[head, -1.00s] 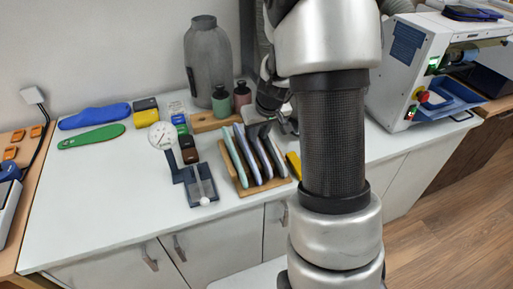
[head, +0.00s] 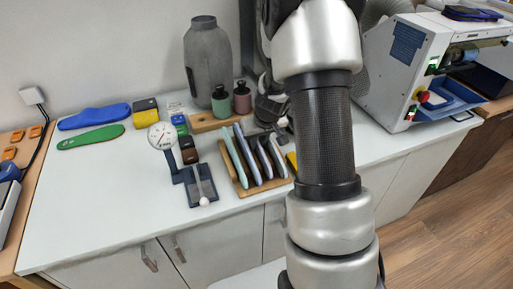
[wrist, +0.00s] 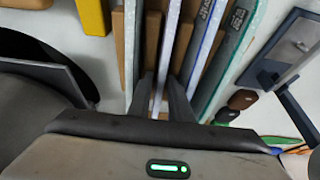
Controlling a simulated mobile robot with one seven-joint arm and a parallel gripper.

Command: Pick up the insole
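Several thin insoles stand on edge in a wooden rack (head: 262,188) on the white counter, a teal one (head: 231,156) at its left end. In the wrist view, my gripper (wrist: 162,85) reaches down into the rack. Its two dark fingers stand on either side of one pale insole (wrist: 168,45), parted, and I cannot see clear contact. The fingertips are low among the insoles, near the rack's wooden dividers (wrist: 184,45). Other insoles (wrist: 232,50) stand close to the right of the fingers. In the head view my arm partly hides the gripper and the rack's right side.
A dial gauge (head: 162,136) on a stand is left of the rack. Two bottles (head: 221,105) and a grey vase (head: 208,65) stand behind. A blue insole (head: 94,116) and a green one (head: 90,137) lie at left. A machine (head: 410,70) stands at right.

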